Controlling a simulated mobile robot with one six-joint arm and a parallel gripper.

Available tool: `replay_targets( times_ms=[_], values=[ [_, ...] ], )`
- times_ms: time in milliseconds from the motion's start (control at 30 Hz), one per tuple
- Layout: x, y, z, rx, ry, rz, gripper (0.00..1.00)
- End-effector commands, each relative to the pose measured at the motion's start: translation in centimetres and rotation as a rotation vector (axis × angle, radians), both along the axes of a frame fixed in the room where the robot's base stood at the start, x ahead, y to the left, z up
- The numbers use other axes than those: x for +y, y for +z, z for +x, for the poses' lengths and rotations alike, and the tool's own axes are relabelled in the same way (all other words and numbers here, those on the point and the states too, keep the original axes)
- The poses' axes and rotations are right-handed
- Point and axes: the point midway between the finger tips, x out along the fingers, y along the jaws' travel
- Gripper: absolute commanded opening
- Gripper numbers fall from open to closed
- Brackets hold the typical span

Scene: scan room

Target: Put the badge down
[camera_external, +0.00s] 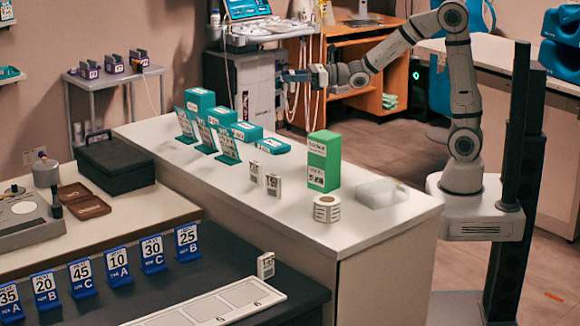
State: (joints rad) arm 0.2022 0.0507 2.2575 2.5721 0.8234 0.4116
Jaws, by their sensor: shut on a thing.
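My gripper (287,76) is raised at the end of my arm, in front of the ultrasound cart and above and beyond the far edge of the white counter. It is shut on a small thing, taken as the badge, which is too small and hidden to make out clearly. Two small white badge-like cards, one left (256,172) and one right (273,185), stand upright on the counter. A similar card (266,265) stands at the back edge of the white strip with marked squares (210,309) on the dark lower table.
The white counter (395,222) carries a green box (324,160), a label roll (327,208), a clear tray (381,193) and several teal boxes with sign holders. Blue numbered stands (119,266) line the dark table (181,285). The counter's middle has free room.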

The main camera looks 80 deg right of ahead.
Motion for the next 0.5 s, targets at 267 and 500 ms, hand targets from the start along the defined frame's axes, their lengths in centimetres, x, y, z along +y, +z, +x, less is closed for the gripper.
replay_targets(
  times_ms=[267,500],
  values=[
    [-15.6,6.2,-3.9,-0.004,-0.377,-0.001,0.19],
    [-26.6,10.8,-10.8,-0.004,-0.677,-0.001,0.19]
  ],
)
